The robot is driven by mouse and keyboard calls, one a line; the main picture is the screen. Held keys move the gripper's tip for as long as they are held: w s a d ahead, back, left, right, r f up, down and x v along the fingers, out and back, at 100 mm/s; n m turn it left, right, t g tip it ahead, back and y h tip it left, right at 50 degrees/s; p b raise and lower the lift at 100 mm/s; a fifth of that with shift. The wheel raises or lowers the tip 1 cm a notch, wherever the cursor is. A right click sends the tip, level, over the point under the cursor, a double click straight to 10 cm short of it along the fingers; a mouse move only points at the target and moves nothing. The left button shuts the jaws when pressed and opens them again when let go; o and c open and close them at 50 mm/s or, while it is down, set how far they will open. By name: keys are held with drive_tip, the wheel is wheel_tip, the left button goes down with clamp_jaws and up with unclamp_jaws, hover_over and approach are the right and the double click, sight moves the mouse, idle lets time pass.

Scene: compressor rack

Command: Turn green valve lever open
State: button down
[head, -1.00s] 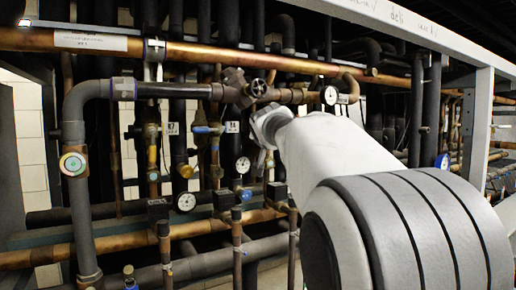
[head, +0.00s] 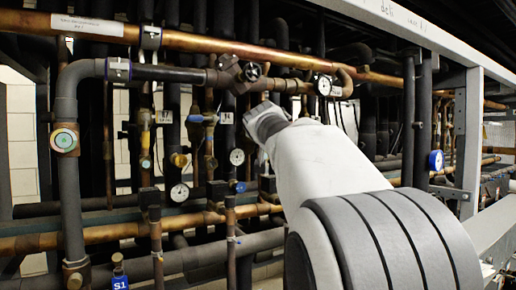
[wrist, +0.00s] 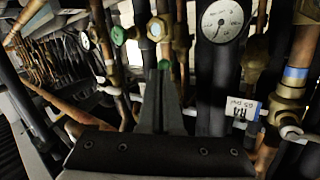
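A small green valve handle (wrist: 119,35) shows in the wrist view, up and left of my fingertips, beside a brass fitting. Whether it is the lever of the task, and whether it is open or closed, I cannot tell. My gripper (wrist: 164,68) shows there with its two dark fingers close together, apparently shut, with nothing visible between them. The fingers point up among the pipes and look apart from the green handle. In the head view my white arm reaches in from the lower right, and its wrist hides the fingers. I cannot make out the green lever there.
A pressure gauge (wrist: 222,20) and a brass valve (wrist: 291,95) stand to the right of my fingers in the wrist view. In the head view, copper pipe (head: 200,45), a blue lever (head: 196,118) and a grey frame beam (head: 430,40) crowd the space.

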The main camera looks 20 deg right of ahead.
drive_tip(key=n+b, duration=0.1)
drive_tip(key=b, duration=0.1)
drive_tip(key=d+f+n+t+h+b, duration=0.1)
drive_tip(key=b, duration=0.2)
drive_tip(key=shift+w+d+t, duration=0.15)
drive_tip(key=shift+d+t, duration=0.1)
drive_tip(key=shift+t, duration=0.05)
drive_tip(key=shift+n, duration=0.3)
drive_tip(key=shift+b, duration=0.35)
